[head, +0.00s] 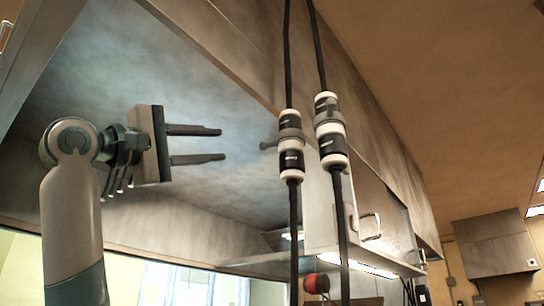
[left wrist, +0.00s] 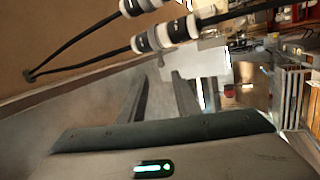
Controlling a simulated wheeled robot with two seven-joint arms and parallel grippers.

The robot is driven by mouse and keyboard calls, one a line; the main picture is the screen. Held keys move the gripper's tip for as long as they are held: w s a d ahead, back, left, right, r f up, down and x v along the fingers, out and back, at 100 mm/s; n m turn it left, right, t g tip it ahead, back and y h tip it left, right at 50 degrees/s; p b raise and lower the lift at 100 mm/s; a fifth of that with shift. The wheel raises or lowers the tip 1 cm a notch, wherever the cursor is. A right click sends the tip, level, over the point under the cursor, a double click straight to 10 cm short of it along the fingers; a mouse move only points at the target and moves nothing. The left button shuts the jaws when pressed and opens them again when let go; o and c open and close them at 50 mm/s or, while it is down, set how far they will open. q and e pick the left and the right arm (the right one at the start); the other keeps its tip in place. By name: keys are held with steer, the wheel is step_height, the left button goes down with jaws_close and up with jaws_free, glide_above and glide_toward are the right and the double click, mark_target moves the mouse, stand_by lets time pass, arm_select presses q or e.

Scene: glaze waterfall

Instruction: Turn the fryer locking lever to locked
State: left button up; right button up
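Two black-and-white couplings hang on black cables in the head view, a left one (head: 291,160) and a right one (head: 331,143). The left coupling has a grey collar with a short lever (head: 268,145) sticking out to the left. The right coupling has a grey collar with its lever lying near the body. I cannot tell which is the fryer's. My left gripper (head: 223,144) is open and empty, left of the left coupling, its fingers pointing at that lever with a gap between. In the left wrist view the nearer coupling (left wrist: 180,30) is beyond the fingertips (left wrist: 158,76).
A large metal hood (head: 130,75) surrounds my left arm above and behind. A metal cabinet (head: 385,225) with a handle stands behind the cables. A red round object (head: 316,283) is low by the cables. Between gripper and lever the space is clear.

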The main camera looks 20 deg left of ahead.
arm_select(q)
steer(key=shift+w, duration=0.1)
steer(key=shift+w, duration=0.1)
steer(key=p, duration=1)
glide_toward(267, 146)
steer(key=x, duration=0.9)
steer(key=shift+r, duration=0.25)
steer(key=shift+p+x, duration=0.45)
steer(key=shift+x, duration=0.35)
steer(key=shift+f, duration=0.1)
jaws_close()
